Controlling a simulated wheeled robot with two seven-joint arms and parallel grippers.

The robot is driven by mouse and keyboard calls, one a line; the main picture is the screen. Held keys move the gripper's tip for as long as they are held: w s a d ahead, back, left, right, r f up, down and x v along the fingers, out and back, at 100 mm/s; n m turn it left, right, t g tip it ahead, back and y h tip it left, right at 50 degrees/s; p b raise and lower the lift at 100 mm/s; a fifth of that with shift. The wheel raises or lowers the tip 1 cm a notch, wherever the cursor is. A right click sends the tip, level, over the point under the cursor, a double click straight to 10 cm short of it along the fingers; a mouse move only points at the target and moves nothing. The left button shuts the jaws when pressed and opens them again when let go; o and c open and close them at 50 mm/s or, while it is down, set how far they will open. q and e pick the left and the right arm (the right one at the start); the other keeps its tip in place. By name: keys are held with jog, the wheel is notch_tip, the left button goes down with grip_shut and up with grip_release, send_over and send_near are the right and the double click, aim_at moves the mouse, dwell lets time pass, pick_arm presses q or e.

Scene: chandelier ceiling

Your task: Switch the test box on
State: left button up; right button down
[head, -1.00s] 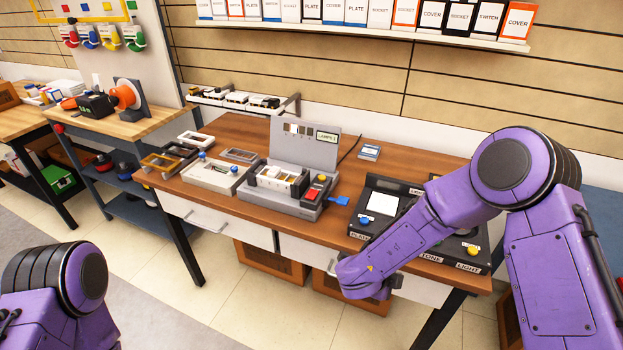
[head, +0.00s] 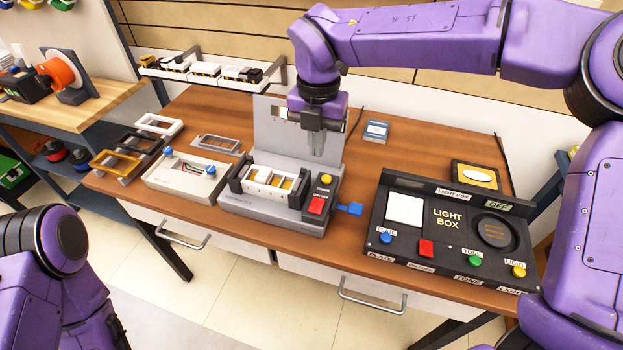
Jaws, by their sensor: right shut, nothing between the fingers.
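A black console (head: 462,228) lettered LIGHT BOX stands at the right of the bench. Its small panel reads OFF, and it has a white plate, a dark round grille, a red on/off button (head: 426,248) and blue, green and yellow buttons. A grey device (head: 270,214) left of it has an upright back panel, a cradle of switch modules, a red button (head: 316,206) and a yellow button. No lettering reads "test box". My right gripper (head: 317,152) points down, shut and empty, above the grey device's right side, in front of its panel. My left gripper is out of view.
A white tray with blue knobs (head: 186,180) and loose frames lie at the left of the bench. A blue tab (head: 350,208) sticks out right of the grey device. A small blue-white box (head: 376,131) lies behind. Bare wood (head: 390,160) separates device and console.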

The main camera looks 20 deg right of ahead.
aim_at(318, 201)
jog(key=f+p, duration=0.1)
jog(key=f, duration=0.8)
jog(key=s+f+p, duration=0.1)
jog(key=f, duration=0.3)
jog(key=shift+d+f+p, duration=0.1)
jog(key=shift+f+p, duration=0.05)
jog(key=shift+p, duration=0.15)
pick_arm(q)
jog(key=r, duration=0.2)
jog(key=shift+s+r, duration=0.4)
pick_arm(e)
jog(key=shift+f, duration=0.25)
